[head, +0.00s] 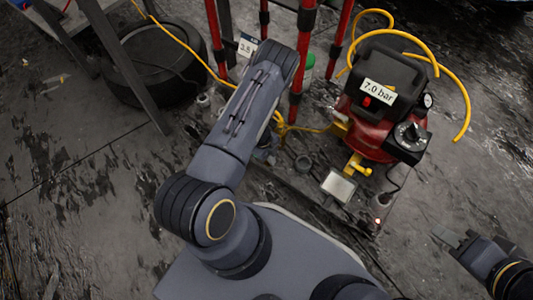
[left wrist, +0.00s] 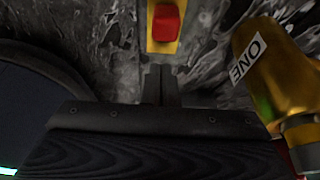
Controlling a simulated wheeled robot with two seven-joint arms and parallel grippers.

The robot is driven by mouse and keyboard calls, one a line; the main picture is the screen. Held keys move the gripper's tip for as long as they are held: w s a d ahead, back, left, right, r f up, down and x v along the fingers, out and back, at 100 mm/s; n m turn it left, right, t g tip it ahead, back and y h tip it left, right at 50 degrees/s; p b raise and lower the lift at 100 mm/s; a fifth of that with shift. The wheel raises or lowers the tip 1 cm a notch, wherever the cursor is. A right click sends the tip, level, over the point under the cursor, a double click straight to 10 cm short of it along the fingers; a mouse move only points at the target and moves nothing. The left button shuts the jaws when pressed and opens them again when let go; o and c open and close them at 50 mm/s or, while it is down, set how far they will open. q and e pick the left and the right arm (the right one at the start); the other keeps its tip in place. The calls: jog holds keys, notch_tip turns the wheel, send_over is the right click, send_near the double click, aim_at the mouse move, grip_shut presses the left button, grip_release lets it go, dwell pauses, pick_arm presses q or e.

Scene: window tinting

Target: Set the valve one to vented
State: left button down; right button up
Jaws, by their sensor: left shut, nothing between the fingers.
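In the left wrist view, a brass valve body (left wrist: 272,70) with a white label reading ONE stands at the right, tilted in the picture. A red block on a yellow strip (left wrist: 165,25) is at the top centre; I cannot tell whether it belongs to this valve. My left gripper (left wrist: 160,84) is shut and empty, its fingertips just below the red block in the picture and left of the valve body, apart from it. In the head view my left arm hides the left fingers and valve one. My right gripper (head: 456,237) is open and empty at the lower right.
A red and black compressor (head: 375,115) with a 7.0 bar label, a dial and yellow hose stands right of centre. Red posts (head: 335,38) rise behind my left arm. A tyre (head: 158,62) lies at the upper left. The floor at left is mostly clear.

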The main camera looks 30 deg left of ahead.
pick_arm(q)
jog(key=p+v, duration=0.4)
jog(key=v, duration=0.5)
jog(key=shift+d+r, duration=0.25)
jog(key=shift+r, duration=0.25)
